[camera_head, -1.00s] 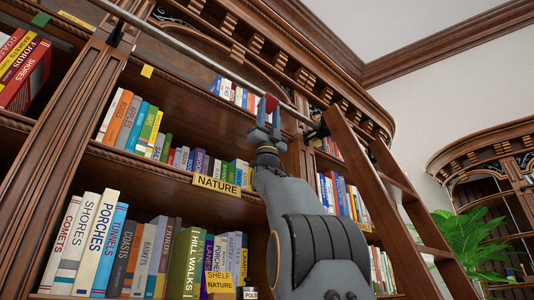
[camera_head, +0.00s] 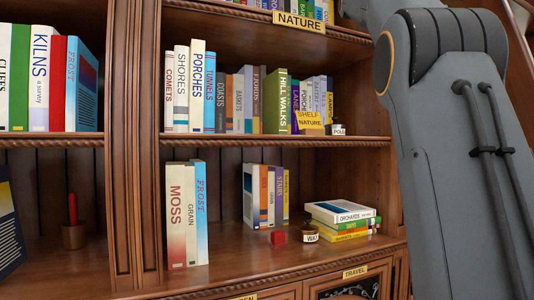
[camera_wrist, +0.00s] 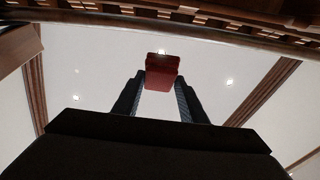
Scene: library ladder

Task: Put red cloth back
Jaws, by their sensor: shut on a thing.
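In the wrist view my gripper (camera_wrist: 160,80) is shut on a small red block-shaped thing, which looks like the red cloth (camera_wrist: 162,66). It is held at the fingertips, pointing up, with the pale ceiling behind it. The gripper and the held cloth are out of the head view; only my arm shows there, at the right. In the head view a second small red block (camera_head: 278,237) lies on the lower shelf (camera_head: 235,257), beside a small labelled tin (camera_head: 308,234). I cannot tell whether that is cloth too.
A pile of books (camera_head: 342,219) lies right of the tin. Upright books (camera_head: 188,215) stand to the left. A bare strip runs along the lower shelf's front.

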